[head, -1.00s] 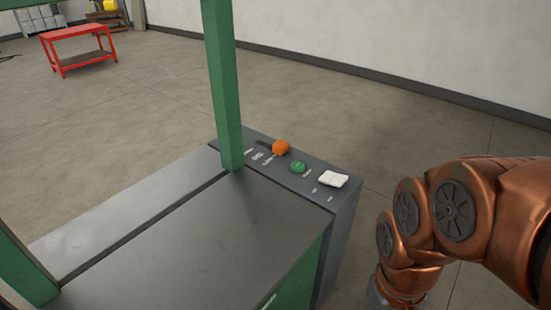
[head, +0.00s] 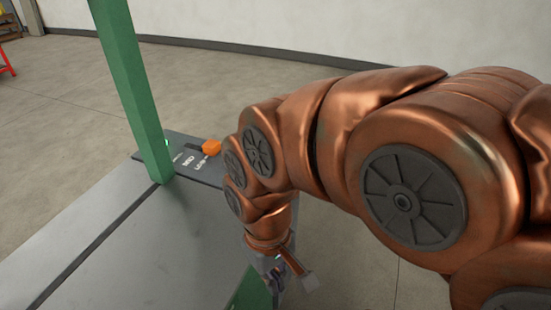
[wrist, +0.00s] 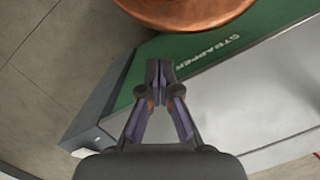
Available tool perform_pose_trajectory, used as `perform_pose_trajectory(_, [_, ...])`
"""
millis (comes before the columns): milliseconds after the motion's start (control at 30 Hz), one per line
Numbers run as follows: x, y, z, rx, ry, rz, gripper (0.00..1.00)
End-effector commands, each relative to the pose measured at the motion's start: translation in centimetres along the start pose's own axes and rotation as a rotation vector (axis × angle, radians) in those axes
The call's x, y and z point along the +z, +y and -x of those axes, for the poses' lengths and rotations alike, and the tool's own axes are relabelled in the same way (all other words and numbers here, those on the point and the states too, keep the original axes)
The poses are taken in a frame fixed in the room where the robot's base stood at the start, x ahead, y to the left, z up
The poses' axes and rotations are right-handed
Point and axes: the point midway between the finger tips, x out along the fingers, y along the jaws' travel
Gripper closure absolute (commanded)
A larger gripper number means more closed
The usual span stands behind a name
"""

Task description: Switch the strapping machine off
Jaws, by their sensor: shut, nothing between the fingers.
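The strapping machine has a grey metal top (head: 140,245) and a green frame post (head: 130,80). Its dark control panel (head: 178,146) runs along the far right edge, with an orange knob (head: 211,147) in sight. My arm hides the rest of the panel in the head view. In the wrist view, my gripper (wrist: 159,72) is shut and empty, in front of the machine's green side (wrist: 190,62) lettered "STRAPPER". A small white piece (wrist: 80,152), possibly the panel's switch, shows at the lower left, apart from the fingers. Labels are too small to read.
The green post rises close to my arm's left. Open concrete floor (head: 60,100) lies behind the machine, with a pale wall (head: 300,30) beyond it.

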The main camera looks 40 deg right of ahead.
Motion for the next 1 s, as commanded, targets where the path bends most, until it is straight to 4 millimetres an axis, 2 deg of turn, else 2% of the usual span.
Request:
perform_pose_trajectory(133, [-3.6, -0.5, 1.2, -0.042, 0.041, 0.088, 1.00])
perform_pose_trajectory(267, [-8.0, 0.0, 3.0, -0.091, 0.099, 0.189, 1.00])
perform_pose_trajectory(467, [-14.7, 2.4, 5.6, -0.153, 0.210, 0.322, 1.00])
perform_pose_trajectory(667, [-20.8, 7.3, 7.9, -0.186, 0.344, 0.418, 1.00])
perform_pose_trajectory(800, [-24.3, 12.2, 8.8, -0.186, 0.438, 0.462, 1.00])
perform_pose_trajectory(1000, [-27.6, 20.6, 9.1, -0.152, 0.558, 0.496, 1.00])
